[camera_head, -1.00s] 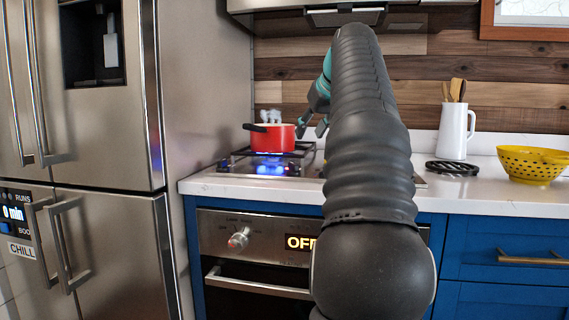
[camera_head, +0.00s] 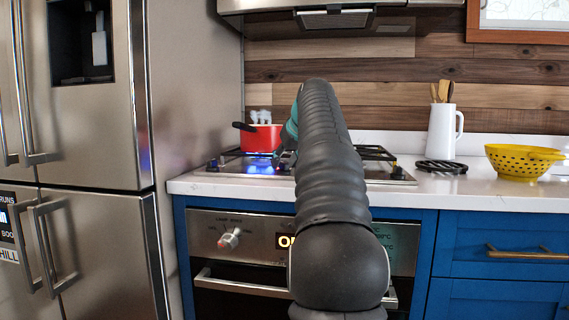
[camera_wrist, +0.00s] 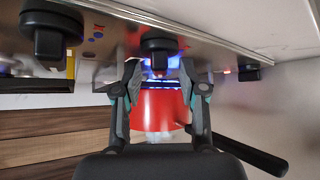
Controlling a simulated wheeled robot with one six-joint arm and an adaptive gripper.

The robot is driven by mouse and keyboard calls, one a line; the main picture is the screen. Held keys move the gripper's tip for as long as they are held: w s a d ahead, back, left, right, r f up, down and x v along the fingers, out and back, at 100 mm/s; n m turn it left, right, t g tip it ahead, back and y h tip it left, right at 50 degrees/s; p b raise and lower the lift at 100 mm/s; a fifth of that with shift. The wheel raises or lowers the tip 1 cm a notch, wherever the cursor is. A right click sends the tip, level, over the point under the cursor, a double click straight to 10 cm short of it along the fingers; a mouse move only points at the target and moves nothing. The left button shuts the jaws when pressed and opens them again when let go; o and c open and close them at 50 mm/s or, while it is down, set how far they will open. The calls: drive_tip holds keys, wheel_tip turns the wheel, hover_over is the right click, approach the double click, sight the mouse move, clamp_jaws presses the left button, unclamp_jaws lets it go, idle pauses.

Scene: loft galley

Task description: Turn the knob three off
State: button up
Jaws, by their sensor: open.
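Black stove knobs show in the wrist view, which is upside down: one at the left (camera_wrist: 50,32), one in the middle (camera_wrist: 159,42) and a smaller-looking one at the right (camera_wrist: 248,72). No number is readable on them, so I cannot tell which is knob three. My gripper (camera_wrist: 160,72) is open and empty, its fingertips on either side of the middle knob in the picture; contact cannot be told. In the head view my arm hides most of the gripper and part of the cooktop (camera_head: 235,176). A blue flame (camera_head: 258,166) burns under the red pot (camera_head: 262,140).
The red pot steams, its dark handle (camera_wrist: 250,155) reaching sideways. Right of the cooktop stand a black trivet (camera_head: 440,167), a white utensil jug (camera_head: 441,130) and a yellow colander (camera_head: 522,162). The fridge (camera_head: 195,90) stands left. An oven knob (camera_head: 229,239) is below.

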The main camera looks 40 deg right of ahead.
drive_tip(key=shift+w+f, duration=0.1)
drive_tip(key=shift+c, duration=0.3)
clamp_jaws()
drive_tip(key=m+h+p, duration=0.1)
drive_tip(key=m+g+h+p, duration=0.1)
drive_tip(key=m, duration=0.1)
drive_tip(key=shift+a+r+m+h, duration=0.15)
drive_tip(key=shift+r+m+h, duration=0.05)
drive_tip(key=shift+m+h, duration=0.1)
drive_tip(key=shift+w+f+m+g+h+p, duration=0.1)
drive_tip(key=shift+m+g+h+p, duration=0.45)
drive_tip(key=shift+m, duration=0.3)
drive_tip(key=shift+w+m+g+h+p, duration=0.1)
drive_tip(key=shift+m+g+h+p, duration=0.25)
drive_tip(key=shift+m+p, duration=0.4)
drive_tip(key=shift+s, duration=0.1)
